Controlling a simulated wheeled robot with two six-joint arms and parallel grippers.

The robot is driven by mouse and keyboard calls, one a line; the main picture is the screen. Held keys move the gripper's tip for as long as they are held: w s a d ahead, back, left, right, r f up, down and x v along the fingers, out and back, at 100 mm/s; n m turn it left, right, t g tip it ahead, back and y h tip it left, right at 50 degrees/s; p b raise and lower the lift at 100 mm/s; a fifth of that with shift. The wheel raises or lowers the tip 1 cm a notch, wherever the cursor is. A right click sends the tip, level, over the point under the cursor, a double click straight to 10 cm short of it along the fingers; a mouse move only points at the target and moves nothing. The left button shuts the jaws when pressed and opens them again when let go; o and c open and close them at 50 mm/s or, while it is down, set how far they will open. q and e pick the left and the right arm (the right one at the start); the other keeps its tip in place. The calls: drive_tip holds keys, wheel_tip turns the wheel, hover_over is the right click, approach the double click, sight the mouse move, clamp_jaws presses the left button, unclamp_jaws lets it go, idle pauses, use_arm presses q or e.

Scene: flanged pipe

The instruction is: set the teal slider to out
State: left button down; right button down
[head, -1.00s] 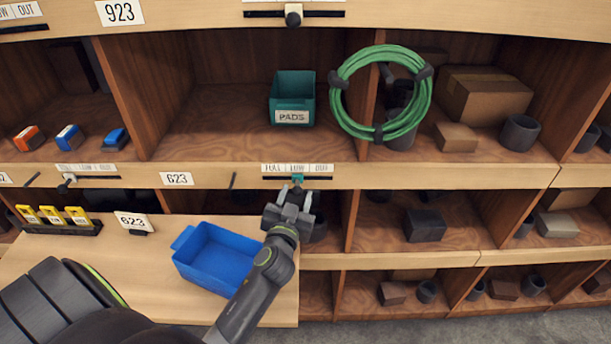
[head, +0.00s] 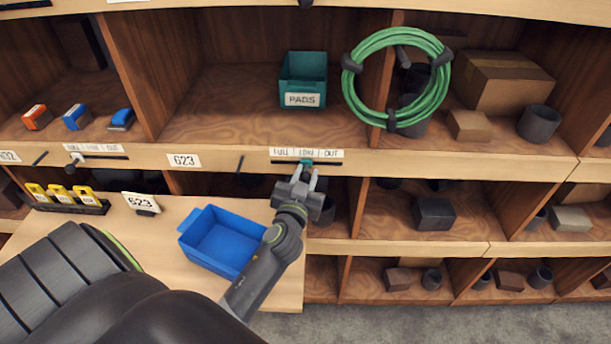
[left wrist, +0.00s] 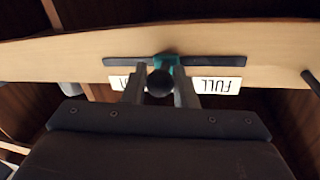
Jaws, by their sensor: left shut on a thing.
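The teal slider (head: 306,162) sits in a dark slot on the shelf's front edge, under the middle label of the FULL, LOW, OUT strip (head: 307,153). In the left wrist view the slider (left wrist: 166,62) is near the slot's middle, with a dark round knob (left wrist: 160,83) towards me. My left gripper (head: 300,180) reaches up from below. Its fingers (left wrist: 160,88) are shut on the slider, one on each side of the knob. The wrist view is upside down: FULL (left wrist: 217,86) is on the right, and the label on the left is partly hidden by a finger.
Above the slider stands a teal PADS bin (head: 303,82), with a coiled green hose (head: 350,92) to its right. A blue bin (head: 222,242) stands on the wooden counter below. A dark peg (head: 240,164) sticks out left of the slot. Another slider (head: 76,158) is further left.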

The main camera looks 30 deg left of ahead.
use_arm(q)
drive_tip(key=w+d+b, duration=0.2)
drive_tip(key=d, duration=0.1)
drive_tip(key=w+d+b, duration=0.1)
drive_tip(key=d, duration=0.1)
drive_tip(key=shift+w+f, duration=0.1)
drive_tip(key=shift+f, duration=0.05)
drive_tip(key=shift+w+d, duration=0.1)
drive_tip(key=shift+d, duration=0.1)
drive_tip(key=shift+a, duration=0.1)
drive_tip(key=c, duration=1.6)
unclamp_jaws()
drive_tip(key=o, duration=0.4)
drive_tip(key=shift+w+d, duration=0.15)
drive_tip(key=shift+d, duration=0.1)
drive_tip(key=shift+c, duration=0.2)
drive_tip(key=shift+a, duration=0.1)
drive_tip(key=shift+s, duration=0.2)
